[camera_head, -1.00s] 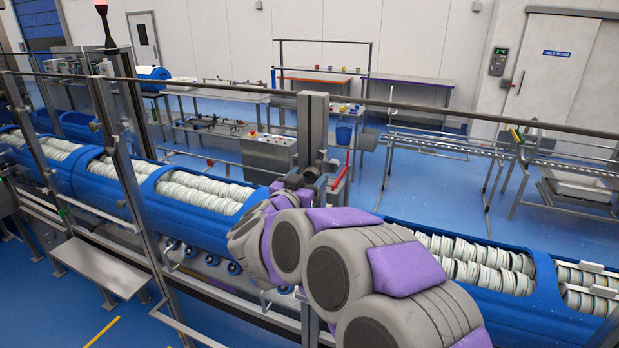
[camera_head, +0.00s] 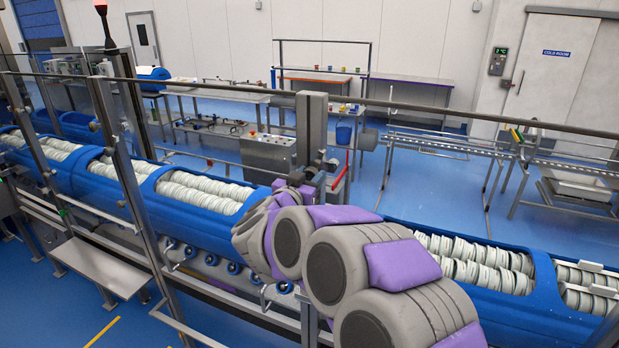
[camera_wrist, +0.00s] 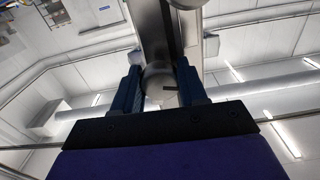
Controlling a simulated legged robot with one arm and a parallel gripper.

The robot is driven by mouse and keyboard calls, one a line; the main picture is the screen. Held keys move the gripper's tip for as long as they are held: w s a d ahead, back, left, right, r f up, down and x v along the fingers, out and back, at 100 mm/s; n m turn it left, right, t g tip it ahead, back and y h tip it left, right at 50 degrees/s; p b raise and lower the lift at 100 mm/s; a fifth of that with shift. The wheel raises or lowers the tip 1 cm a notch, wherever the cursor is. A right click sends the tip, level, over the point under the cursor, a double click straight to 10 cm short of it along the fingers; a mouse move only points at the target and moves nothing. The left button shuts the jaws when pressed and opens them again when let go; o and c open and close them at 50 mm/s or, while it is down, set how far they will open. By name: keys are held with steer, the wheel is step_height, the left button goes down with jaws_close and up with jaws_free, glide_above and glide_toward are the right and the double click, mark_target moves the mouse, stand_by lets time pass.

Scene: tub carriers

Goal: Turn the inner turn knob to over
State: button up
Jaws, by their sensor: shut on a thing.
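The turn knob (camera_wrist: 157,82) is a round grey-white cap with a short dark mark pointing right, at the centre of the wrist view. My gripper (camera_wrist: 160,76) has its two dark blue fingers shut on it, one on each side. The knob is hidden or too small to make out there.
A blue tub carrier (camera_head: 205,222) with rows of pale discs runs left of my arm, and another blue carrier (camera_head: 528,300) lies right. A horizontal rail (camera_head: 450,113) crosses the view.

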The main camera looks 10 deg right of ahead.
steer(key=shift+f+m, duration=0.15)
steer(key=shift+m, duration=0.25)
steer(key=shift+c, duration=0.3)
steer(key=shift+f+m+b, duration=0.1)
steer(key=shift+m+b, duration=0.35)
steer(key=shift+m, duration=0.35)
steer(key=m+b, duration=0.2)
steer(key=m, duration=0.2)
steer(key=shift+a+m, duration=0.1)
steer(key=shift+m, duration=0.2)
steer(key=m+b, duration=0.2)
steer(key=m, duration=0.2)
steer(key=shift+f+b, duration=0.1)
steer(key=shift+b, duration=0.3)
steer(key=shift+m+b, duration=0.95)
steer(key=shift+m, duration=0.75)
steer(key=o, duration=0.9)
steer(key=shift+c, duration=0.2)
steer(key=shift+o, duration=1)
steer(key=shift+w+r, duration=0.15)
steer(key=shift+r, duration=0.05)
steer(key=shift+a, duration=0.1)
